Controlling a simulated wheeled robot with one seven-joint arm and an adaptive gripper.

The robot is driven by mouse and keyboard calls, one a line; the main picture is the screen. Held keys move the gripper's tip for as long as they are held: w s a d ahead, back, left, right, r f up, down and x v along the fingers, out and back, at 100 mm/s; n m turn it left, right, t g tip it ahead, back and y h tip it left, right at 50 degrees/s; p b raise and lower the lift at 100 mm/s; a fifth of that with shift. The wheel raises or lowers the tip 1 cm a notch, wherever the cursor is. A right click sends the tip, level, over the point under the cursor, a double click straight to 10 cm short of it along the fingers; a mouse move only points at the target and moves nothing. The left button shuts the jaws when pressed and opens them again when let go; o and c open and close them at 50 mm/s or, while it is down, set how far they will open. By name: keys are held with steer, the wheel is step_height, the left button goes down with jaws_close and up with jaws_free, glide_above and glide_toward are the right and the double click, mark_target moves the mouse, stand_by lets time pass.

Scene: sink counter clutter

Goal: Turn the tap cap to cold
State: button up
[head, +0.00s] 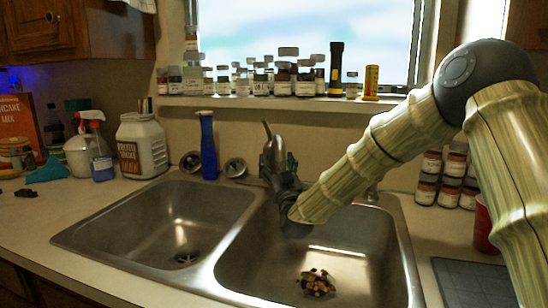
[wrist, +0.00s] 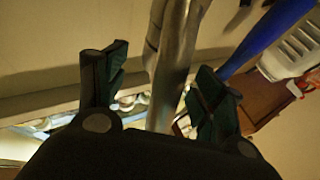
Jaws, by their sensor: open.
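The metal tap (head: 268,145) stands upright behind the divider between the two basins, with its slim lever-like top showing above my gripper. My gripper (head: 281,170) is in front of the tap and hides its lower part. In the wrist view my gripper (wrist: 160,65) is open, with one dark finger on each side of the shiny tap (wrist: 172,50). The right finger looks close to the metal; I cannot tell whether either finger touches it. No hot or cold marking is readable.
A white jug (head: 142,147) is farther left. Jars and a black flashlight (head: 336,70) line the sill. A patterned object (head: 317,282) lies in the right basin (head: 255,262).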

steer(key=v, duration=0.7)
steer(key=shift+s+d, duration=0.1)
